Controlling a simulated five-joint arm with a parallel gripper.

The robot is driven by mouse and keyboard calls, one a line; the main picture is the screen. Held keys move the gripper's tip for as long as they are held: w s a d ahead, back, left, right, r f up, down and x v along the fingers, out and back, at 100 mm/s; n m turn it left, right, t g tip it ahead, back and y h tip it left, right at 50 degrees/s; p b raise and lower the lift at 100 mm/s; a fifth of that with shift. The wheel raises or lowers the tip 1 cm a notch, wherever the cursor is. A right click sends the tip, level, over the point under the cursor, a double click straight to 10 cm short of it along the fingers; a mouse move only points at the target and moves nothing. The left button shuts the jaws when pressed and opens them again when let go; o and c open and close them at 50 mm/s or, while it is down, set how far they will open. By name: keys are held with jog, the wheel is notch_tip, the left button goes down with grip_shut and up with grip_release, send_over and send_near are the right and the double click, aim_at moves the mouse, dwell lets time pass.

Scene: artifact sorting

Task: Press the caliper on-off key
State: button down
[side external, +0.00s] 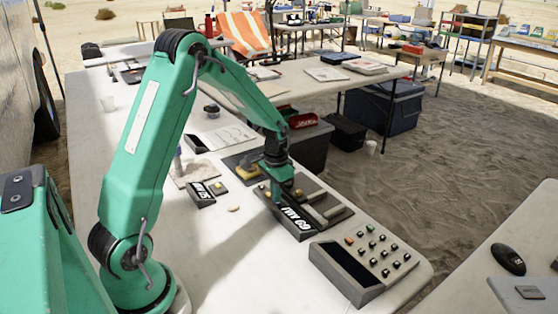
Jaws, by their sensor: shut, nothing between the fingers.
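My green arm reaches across the white table, and my gripper (277,194) points down, shut and empty. Its tip is at the left part of a dark device with grey bars that look like caliper jaws (322,208). A black display (295,222) with white characters is on its front face. A small yellowish spot shows beside the gripper on the device. The on-off key cannot be made out; the gripper covers part of the device. I cannot tell whether the tip touches it.
A keypad box (362,262) with several small keys stands in front right. A white sheet (228,136) lies farther back. The table's front left is clear.

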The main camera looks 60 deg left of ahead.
jog(key=shift+f, duration=0.45)
jog(key=shift+f, duration=0.1)
jog(key=shift+f, duration=0.9)
jog(key=shift+r, duration=0.1)
notch_tip(320, 180, up, 15)
jog(key=shift+w+f, duration=0.2)
dwell(0.8)
